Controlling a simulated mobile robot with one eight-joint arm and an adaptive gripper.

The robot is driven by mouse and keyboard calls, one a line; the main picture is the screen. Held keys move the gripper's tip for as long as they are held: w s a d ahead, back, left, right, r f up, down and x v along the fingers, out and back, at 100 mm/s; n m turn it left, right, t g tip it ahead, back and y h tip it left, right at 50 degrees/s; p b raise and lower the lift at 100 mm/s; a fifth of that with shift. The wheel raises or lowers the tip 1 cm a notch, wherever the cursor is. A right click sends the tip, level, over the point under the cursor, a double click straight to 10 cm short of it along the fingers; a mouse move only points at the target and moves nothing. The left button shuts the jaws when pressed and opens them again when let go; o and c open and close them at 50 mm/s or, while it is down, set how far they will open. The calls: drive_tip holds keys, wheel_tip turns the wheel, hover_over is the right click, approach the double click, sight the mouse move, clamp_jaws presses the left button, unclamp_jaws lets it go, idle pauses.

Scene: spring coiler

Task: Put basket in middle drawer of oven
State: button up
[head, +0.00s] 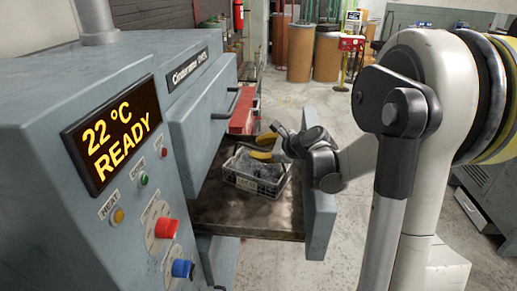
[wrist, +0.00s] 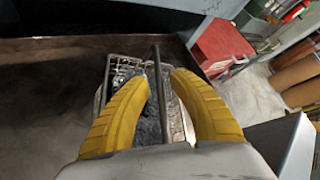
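The basket (head: 246,183) is a grey wire crate with dark metallic contents. It sits on the floor of the pulled-out oven drawer (head: 225,212). My gripper (head: 262,147), with yellow fingers, is at the basket from above. In the wrist view, the basket (wrist: 178,122) lies below the fingers and its thin handle bar (wrist: 157,68) runs between them. The fingers of my gripper (wrist: 162,80) are apart, with a gap visible beside the bar. The blue-grey oven (head: 140,62) stands at left, its display reading 22 °C READY.
The drawer's front panel (head: 320,205) stands on the right, close to my wrist. A drawer front with a handle (head: 205,105) is above the open drawer. A red cabinet (head: 243,112) stands behind. Brown barrels (head: 300,52) are far back on open floor.

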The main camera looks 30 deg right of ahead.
drive_tip(key=p+v, duration=0.4)
drive_tip(key=v, duration=0.8)
drive_tip(key=s+a+n+g, duration=0.2)
drive_tip(key=s+a+n, duration=0.2)
drive_tip(key=a+n, duration=0.35)
drive_tip(key=s+a+n+g, duration=0.2)
drive_tip(key=s+a+n, duration=0.35)
drive_tip(key=a, duration=0.25)
drive_tip(key=s+a+f+n+h, duration=0.1)
drive_tip(key=s+a+n+h, duration=0.2)
drive_tip(key=s+n, duration=0.5)
drive_tip(key=a+n, duration=0.1)
drive_tip(key=n, duration=0.3)
drive_tip(key=shift+s+n+g, duration=0.3)
drive_tip(key=shift+n+g, duration=0.1)
